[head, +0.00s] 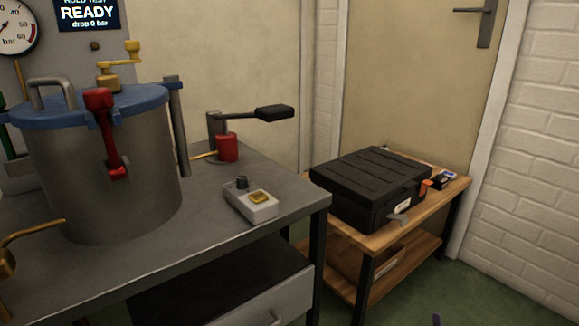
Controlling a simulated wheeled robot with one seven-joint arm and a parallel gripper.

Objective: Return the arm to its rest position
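My gripper cannot be made out in the head view. A small dark purple tip shows at the bottom edge, right of the middle; I cannot tell what it belongs to. The grey metal cylinder (110,185) stands upright on the grey workbench (225,240) at the left. Its blue lid (75,108) is on, with a grey loop handle and a yellow crank (122,62) on top. A red clamp (104,125) hangs over the front of the lid's rim.
A black case (370,187) lies closed on a wooden side table (438,202). A display (88,14) reads READY. Green floor shows at lower right.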

